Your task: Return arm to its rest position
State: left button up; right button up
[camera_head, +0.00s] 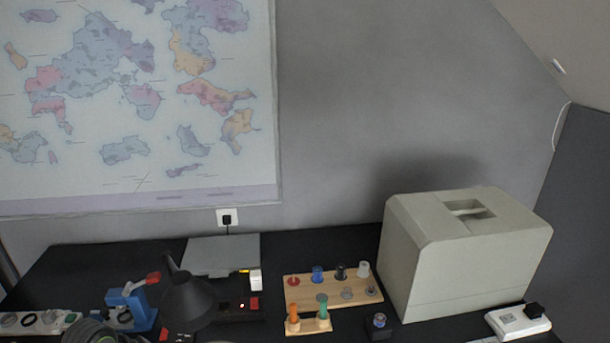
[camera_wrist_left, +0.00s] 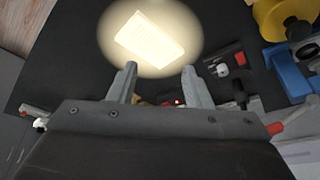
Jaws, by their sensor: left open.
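My left gripper (camera_wrist_left: 161,84) shows in the left wrist view with its two grey fingers spread apart. No object is visible between the fingertips. Beyond them, a bright, pale rectangular object (camera_wrist_left: 150,38) lies in a round pool of light on a dark surface. Neither of my grippers can be made out in the head view, and my right gripper is in no view.
On the black desk stand a blue device with a red handle (camera_head: 130,307), a dark lamp (camera_head: 190,300), a wooden rack (camera_head: 330,288) with several coloured pieces, and a large pale box (camera_head: 455,262) at right. A white power strip (camera_head: 520,322) lies at the right front.

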pick_arm(q)
jog(key=s+d+f+n+y, duration=0.1)
jog(key=s+d+n+y, duration=0.15)
jog(key=s, duration=0.75)
jog(key=s+d+f+n+y, duration=0.1)
jog(key=s+d+n, duration=0.25)
jog(key=s, duration=0.75)
notch_tip(320, 180, down, 26)
jog(key=a+g, duration=0.1)
jog(key=a, duration=0.2)
jog(key=s+d+f+g+b, duration=0.1)
jog(key=s+f, duration=1.4)
jog(key=f, duration=0.1)
jog(key=shift+d+n+g, duration=0.3)
jog(key=shift+d, duration=0.1)
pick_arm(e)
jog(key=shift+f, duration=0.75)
pick_arm(q)
jog(key=shift+h, duration=0.25)
